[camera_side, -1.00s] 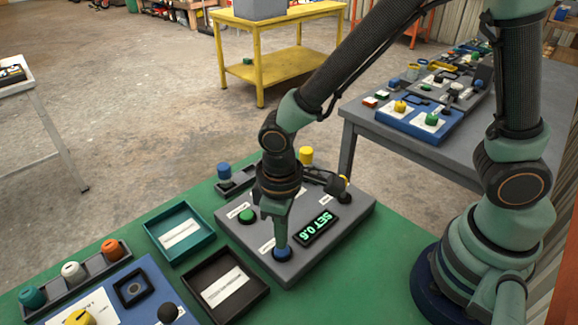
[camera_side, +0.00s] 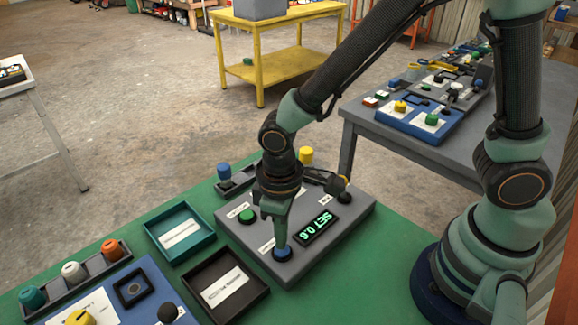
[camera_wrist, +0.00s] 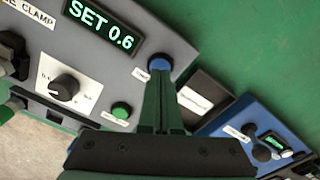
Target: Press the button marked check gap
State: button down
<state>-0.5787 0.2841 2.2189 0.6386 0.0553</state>
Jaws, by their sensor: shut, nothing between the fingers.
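The grey control box (camera_side: 338,222) lies on the green bench top. Its display (camera_side: 317,227) reads SET 0.6, also in the wrist view (camera_wrist: 100,25). A blue button (camera_side: 283,254) is at the near corner of the box, and it shows in the wrist view (camera_wrist: 159,63). A green button (camera_side: 247,215) sits farther back. The labels by both buttons are too small to read. My gripper (camera_side: 281,244) is shut and empty, pointing down with its tips at the blue button. In the wrist view the fingers (camera_wrist: 158,76) partly hide that button, and I cannot tell how far it is pressed.
A dial knob (camera_wrist: 64,87) and a CLAMP label are also on the box. A teal tray (camera_side: 207,240) and a dark tray (camera_side: 259,291) lie beside it. A blue panel (camera_side: 140,275) stands at the lower left.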

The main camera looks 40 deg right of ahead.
jog(key=shift+f, duration=0.95)
dwell(0.5)
jog(key=shift+r, duration=0.1)
notch_tip(320, 180, up, 7)
jog(key=shift+r, duration=0.2)
dwell(0.8)
dwell(0.5)
jog(key=d+r+m+t, duration=0.2)
jog(key=d+r, duration=0.4)
jog(key=d, duration=0.3)
jog(key=d+r+m+t, duration=0.3)
jog(key=d+r+m, duration=0.1)
jog(key=d+r, duration=0.3)
jog(key=shift+w+d+t, duration=0.25)
jog(key=shift+d+t, duration=0.05)
jog(key=shift+d, duration=0.85)
